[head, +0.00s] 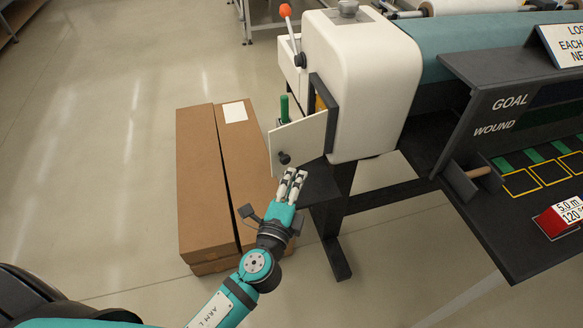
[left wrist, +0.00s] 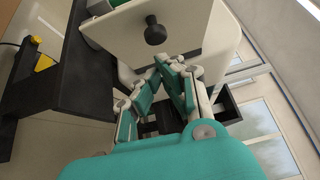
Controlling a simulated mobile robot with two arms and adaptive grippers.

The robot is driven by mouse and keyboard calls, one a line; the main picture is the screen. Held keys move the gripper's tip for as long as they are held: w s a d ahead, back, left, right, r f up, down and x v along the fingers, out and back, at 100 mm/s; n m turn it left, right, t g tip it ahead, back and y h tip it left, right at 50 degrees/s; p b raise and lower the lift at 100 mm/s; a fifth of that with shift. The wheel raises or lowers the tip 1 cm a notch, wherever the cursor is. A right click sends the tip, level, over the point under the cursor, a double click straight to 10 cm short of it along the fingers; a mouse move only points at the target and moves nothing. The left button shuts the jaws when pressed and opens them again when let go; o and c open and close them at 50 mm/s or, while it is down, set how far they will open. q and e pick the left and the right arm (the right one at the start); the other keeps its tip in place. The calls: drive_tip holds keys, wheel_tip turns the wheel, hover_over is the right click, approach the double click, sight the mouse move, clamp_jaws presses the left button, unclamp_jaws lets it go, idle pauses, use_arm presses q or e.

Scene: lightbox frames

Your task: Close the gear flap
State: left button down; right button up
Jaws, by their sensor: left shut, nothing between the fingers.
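The gear flap (head: 298,143) is a white panel with a dark round knob (head: 284,158). It stands open, swung out to the left from the white machine housing (head: 366,80), and a yellow part shows in the opening behind it. My left gripper (head: 293,175) is shut and empty, just below the flap's lower edge, near the knob. In the left wrist view the flap (left wrist: 188,25) and its knob (left wrist: 155,32) are beyond the fingertips (left wrist: 167,68). I cannot tell whether the fingers touch the flap. My right gripper is not in view.
A green-handled part (head: 284,108) stands behind the flap, and an orange-topped lever (head: 286,12) is above. A dark board (head: 520,210) with a red block (head: 560,218) is at the right.

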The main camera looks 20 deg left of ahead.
use_arm(q)
drive_tip(key=shift+w+a, duration=0.5)
drive_tip(key=shift+a, duration=0.1)
drive_tip(key=shift+a, duration=0.1)
